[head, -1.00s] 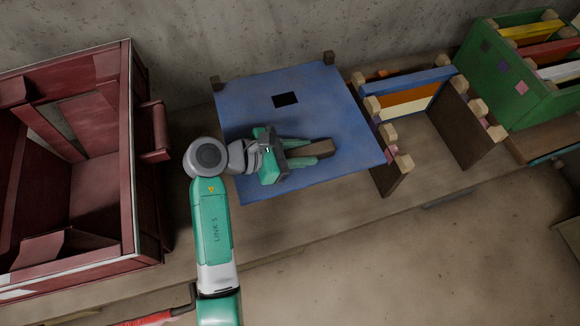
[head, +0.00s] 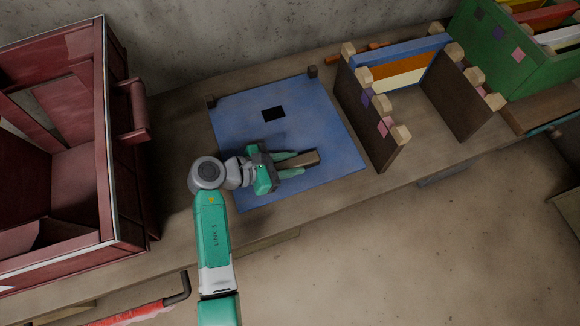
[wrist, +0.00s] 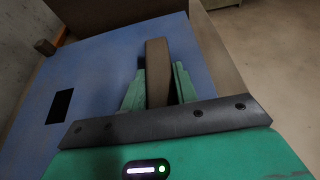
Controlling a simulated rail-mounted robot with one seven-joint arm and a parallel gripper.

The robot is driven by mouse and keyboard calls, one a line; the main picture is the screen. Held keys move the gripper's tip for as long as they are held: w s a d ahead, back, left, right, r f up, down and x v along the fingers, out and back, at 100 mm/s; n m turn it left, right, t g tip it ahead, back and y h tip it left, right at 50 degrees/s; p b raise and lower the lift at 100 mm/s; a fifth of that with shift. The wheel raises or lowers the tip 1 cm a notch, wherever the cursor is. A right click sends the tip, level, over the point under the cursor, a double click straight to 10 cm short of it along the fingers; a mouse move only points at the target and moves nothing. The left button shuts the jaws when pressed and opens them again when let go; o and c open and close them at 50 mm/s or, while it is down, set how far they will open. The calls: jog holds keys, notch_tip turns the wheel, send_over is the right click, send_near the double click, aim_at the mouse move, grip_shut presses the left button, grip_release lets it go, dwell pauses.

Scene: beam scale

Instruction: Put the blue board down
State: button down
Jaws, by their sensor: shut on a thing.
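The blue board (head: 325,150) is a flat square panel with a dark square hole, brown blocks at its far corners and a brown handle (head: 311,157) on its face. In the head view it lies flat at or just above the bench top; I cannot tell if it touches. My gripper (head: 300,163) is over the board, its green fingers on both sides of the handle and shut on it. In the wrist view the handle (wrist: 158,70) stands between the fingers, and the board (wrist: 100,65) spreads out behind them.
A dark red crate (head: 128,190) stands on the left of the bench (head: 190,130). A green box (head: 500,55) is farther right. A concrete wall runs behind.

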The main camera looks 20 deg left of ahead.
notch_tip(320, 180, down, 4)
jog(key=shift+r+b, duration=0.2)
jog(key=shift+b, duration=0.35)
jog(key=c, duration=1.1)
grip_release()
jog(key=p+v, duration=0.1)
jog(key=v, duration=0.6)
jog(key=shift+s+a+r, duration=0.1)
jog(key=shift+s+a, duration=0.1)
